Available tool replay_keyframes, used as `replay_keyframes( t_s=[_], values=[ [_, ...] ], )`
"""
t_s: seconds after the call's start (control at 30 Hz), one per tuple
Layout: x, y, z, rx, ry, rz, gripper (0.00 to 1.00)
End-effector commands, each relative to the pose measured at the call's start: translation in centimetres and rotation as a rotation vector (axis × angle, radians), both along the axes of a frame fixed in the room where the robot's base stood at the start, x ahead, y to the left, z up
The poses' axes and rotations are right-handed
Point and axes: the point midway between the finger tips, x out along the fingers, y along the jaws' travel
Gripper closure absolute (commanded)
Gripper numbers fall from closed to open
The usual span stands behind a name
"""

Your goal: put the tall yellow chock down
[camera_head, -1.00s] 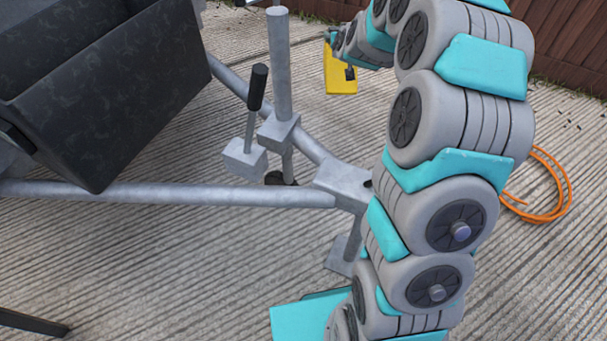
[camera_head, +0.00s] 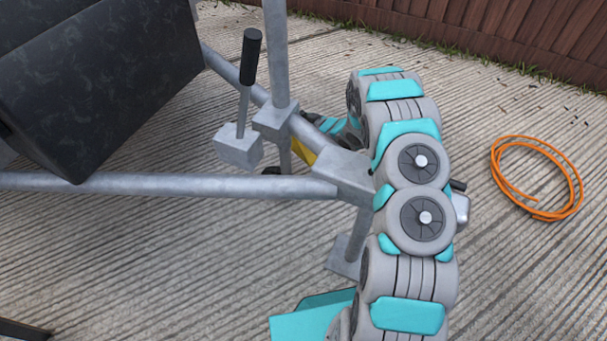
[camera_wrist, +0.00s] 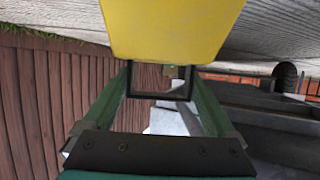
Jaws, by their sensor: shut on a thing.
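The tall yellow chock (camera_wrist: 172,28) fills the top middle of the wrist view, held at the ends of my gripper's fingers (camera_wrist: 160,80). In the head view only a small yellow part of the chock (camera_head: 303,150) shows, behind the trailer frame's metal post and coupling. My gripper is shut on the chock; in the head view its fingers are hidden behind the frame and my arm. The chock is low, close to the paved ground, but I cannot tell whether it touches it.
A grey metal trailer frame (camera_head: 150,186) with an upright post (camera_head: 277,60) and a black-handled lever (camera_head: 250,60) stands between the camera and the chock. A dark box (camera_head: 100,85) sits at left. An orange hose coil (camera_head: 575,190) lies at right on ribbed paving. A wooden fence (camera_head: 500,40) runs behind.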

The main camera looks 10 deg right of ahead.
Motion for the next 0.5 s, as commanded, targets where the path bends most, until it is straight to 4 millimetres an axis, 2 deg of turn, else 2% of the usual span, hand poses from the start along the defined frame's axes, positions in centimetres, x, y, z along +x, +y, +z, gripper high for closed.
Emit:
replay_keyframes(
  t_s=[0.03, 0.17, 0.37, 0.5],
  values=[
    [-0.2, 0.3, -0.8, 0.002, -0.003, 0.014, 1.0],
    [-0.7, 0.9, -2.0, 0.001, -0.005, 0.035, 1.0],
    [-0.8, 1.0, -4.2, 0.001, -0.004, 0.037, 1.0],
    [-0.9, 1.0, -6.5, 0.002, 0.0, 0.036, 1.0]
  ],
)
